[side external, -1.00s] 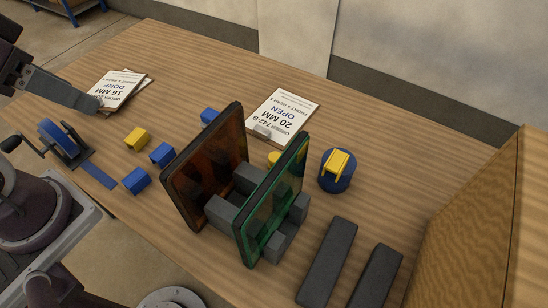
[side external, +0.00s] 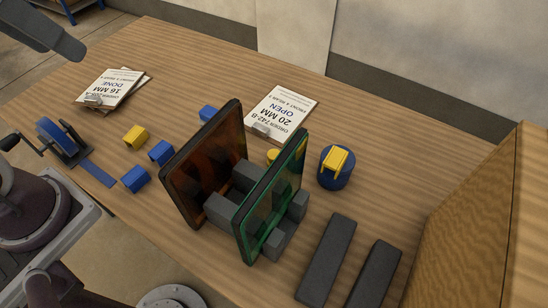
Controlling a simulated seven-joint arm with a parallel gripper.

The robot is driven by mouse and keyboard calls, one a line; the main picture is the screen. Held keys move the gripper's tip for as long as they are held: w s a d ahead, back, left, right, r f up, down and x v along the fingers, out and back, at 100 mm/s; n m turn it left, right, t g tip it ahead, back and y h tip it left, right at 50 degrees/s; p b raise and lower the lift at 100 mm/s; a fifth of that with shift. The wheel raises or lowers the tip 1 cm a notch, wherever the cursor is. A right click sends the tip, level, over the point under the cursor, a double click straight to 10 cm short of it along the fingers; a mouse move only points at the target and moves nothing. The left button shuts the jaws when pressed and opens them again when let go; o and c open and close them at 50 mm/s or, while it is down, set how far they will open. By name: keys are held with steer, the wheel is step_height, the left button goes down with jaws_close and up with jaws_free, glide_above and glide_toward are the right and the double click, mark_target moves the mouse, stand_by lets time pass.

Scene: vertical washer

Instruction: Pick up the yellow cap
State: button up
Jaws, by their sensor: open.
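A small yellow block-shaped piece (side external: 136,137) lies on the left of the table beside several similar blue pieces (side external: 161,153). Another yellow piece (side external: 337,160) sits on top of a round blue holder (side external: 335,180) right of the green panel. A third, rounded yellow thing (side external: 272,155) is mostly hidden behind the panels. I cannot tell for sure which is the cap. My gripper (side external: 78,48) is at the top left, partly out of frame, above and apart from the table things. It is open, and nothing shows in it.
An amber panel (side external: 205,150) and a green panel (side external: 272,200) stand upright in grey blocks mid-table. Two dark bars (side external: 327,260) lie at right near a wooden wall (side external: 480,220). A blue-wheeled tool (side external: 60,140) and clipboards (side external: 112,88) (side external: 283,110) lie around.

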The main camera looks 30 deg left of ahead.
steer(key=w+d+r+n+g+h, duration=0.1)
steer(key=w+d+r+n, duration=0.15)
steer(key=w, duration=0.25)
steer(key=w+d+r+n+g, duration=0.1)
steer(key=w+r+n, duration=0.1)
steer(key=w+n, duration=0.25)
steer(key=n+g+y, duration=0.1)
steer(key=n+g, duration=0.2)
steer(key=n, duration=0.7)
glide_above(273, 153)
step_height(273, 153, down, 7)
step_height(273, 153, down, 36)
steer(key=shift+f, duration=0.15)
jaws_close()
